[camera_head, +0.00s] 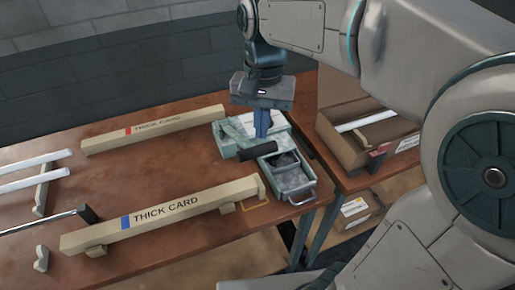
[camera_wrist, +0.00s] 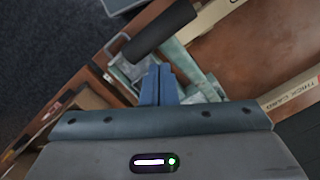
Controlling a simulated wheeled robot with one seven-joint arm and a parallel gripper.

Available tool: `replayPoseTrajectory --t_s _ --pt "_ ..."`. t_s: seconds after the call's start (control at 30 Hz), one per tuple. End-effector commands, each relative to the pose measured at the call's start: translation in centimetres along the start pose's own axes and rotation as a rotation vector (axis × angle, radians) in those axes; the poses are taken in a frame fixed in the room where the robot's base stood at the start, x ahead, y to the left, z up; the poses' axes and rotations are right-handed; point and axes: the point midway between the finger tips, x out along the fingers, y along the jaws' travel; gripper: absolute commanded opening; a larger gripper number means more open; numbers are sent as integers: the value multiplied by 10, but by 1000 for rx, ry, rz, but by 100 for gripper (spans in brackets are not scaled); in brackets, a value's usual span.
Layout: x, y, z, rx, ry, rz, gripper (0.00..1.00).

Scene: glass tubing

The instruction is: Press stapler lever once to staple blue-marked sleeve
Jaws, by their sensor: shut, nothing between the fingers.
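The pale green stapler (camera_head: 232,141) stands at the right end of the wooden table. Its lever ends in a dark cylindrical grip (camera_head: 230,156), which also shows in the wrist view (camera_wrist: 160,30). My gripper (camera_head: 262,132) points down over the stapler with its blue fingers shut and empty, just behind the grip; I cannot tell whether they touch the stapler. It also shows in the wrist view (camera_wrist: 159,75). The blue-marked sleeve (camera_head: 165,214), lettered THICK CARD, lies in front on small supports, its right end near the stapler. The red-marked sleeve (camera_head: 150,130) lies farther back.
A grey metal drawer or tray (camera_head: 290,180) with a handle sits at the stapler's right front. White tubes (camera_head: 35,172) lie on supports at the left, with a dark-ended rod (camera_head: 45,222). A cardboard box (camera_head: 370,145) stands on the right-hand table. The table's middle is clear.

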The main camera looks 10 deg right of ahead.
Motion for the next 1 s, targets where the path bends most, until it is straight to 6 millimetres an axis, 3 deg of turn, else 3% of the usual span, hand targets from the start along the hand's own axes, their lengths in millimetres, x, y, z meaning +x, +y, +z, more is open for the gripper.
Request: replayPoseTrajectory --t_s 0.2,0.43,0.63,1.0 --pt "-54 0 -1 1 5 -3 0" --pt "-94 0 -1 0 3 0 0" --pt "-108 0 0 0 1 0 0" --pt "-109 0 0 0 1 0 0"
